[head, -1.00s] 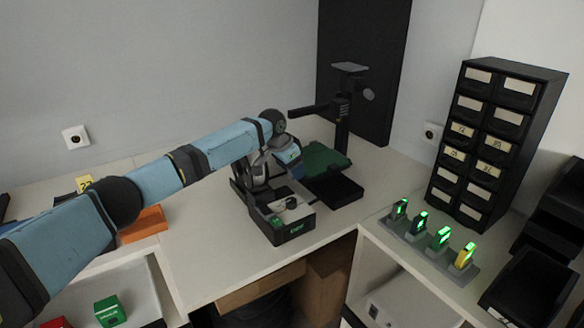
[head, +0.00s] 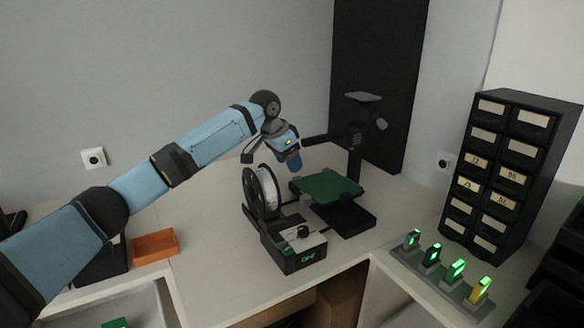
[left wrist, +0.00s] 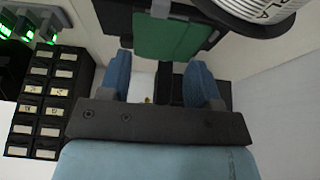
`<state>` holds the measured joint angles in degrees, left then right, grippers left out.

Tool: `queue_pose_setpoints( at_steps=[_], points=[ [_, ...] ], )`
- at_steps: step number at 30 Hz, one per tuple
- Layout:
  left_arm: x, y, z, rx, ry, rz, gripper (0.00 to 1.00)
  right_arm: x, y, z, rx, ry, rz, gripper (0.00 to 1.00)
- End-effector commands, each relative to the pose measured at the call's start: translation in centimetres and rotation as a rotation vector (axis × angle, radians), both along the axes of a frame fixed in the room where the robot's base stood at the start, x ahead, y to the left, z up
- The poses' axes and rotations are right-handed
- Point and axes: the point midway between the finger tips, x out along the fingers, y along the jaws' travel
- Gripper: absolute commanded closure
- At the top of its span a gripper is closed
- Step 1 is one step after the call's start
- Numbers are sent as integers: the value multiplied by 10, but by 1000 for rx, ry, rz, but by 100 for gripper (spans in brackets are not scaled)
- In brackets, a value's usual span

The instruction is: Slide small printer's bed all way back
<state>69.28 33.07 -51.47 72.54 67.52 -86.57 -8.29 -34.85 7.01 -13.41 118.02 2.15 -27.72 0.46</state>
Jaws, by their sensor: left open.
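The small printer stands on the corner of the white worktop, with a dark base (head: 350,216) and an upright post (head: 355,150) behind. Its flat green bed (head: 327,186) sits over the base and also shows at the top of the left wrist view (left wrist: 168,35). My left gripper (head: 293,163) is above the bed's left rear part in the head view, pointing down, apart from it. In the left wrist view its two blue fingers (left wrist: 160,82) are spread with nothing between them. My right gripper is not in view.
A filament spool (head: 264,191) on a black control box (head: 296,250) stands close left of the printer. A black drawer cabinet (head: 505,175) and a rack of green-lit devices (head: 445,270) are at right. An orange tray (head: 155,246) lies at left.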

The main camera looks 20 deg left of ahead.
Motion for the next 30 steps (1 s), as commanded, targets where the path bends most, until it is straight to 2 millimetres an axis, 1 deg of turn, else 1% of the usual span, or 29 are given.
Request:
queue_pose_setpoints(
  at_steps=[6, 7, 8, 9, 11, 12, 14, 15, 17, 18, 21, 24, 26, 30],
  points=[
    [0, 0, 1, 0, 0, 0, 43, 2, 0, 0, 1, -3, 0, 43],
    [0, 0, 1, 0, 0, 0, 45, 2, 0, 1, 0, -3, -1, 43],
    [0, 0, 1, 1, -1, -1, 52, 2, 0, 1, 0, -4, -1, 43],
    [0, -1, -1, 6, -3, -6, 61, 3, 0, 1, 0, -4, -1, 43],
    [1, -5, -6, 30, -15, -27, 75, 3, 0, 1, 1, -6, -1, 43],
    [2, -9, -11, 60, -29, -54, 84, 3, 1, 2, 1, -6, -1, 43],
    [5, -18, -24, 129, -62, -113, 98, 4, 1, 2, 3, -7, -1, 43],
    [7, -26, -34, 191, -88, -166, 100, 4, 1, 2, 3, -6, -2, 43],
    [10, -39, -50, 303, -134, -258, 100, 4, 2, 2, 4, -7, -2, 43],
    [12, -49, -60, 386, -163, -324, 100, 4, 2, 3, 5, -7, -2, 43],
    [13, -71, -82, 599, -220, -483, 100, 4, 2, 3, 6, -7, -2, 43],
    [10, -91, -98, 814, -249, -630, 100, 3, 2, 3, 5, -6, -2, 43],
    [6, -103, -105, 940, -251, -710, 100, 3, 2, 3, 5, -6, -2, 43],
    [-10, -129, -117, 1233, -202, -879, 100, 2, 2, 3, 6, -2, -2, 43]
  ],
)
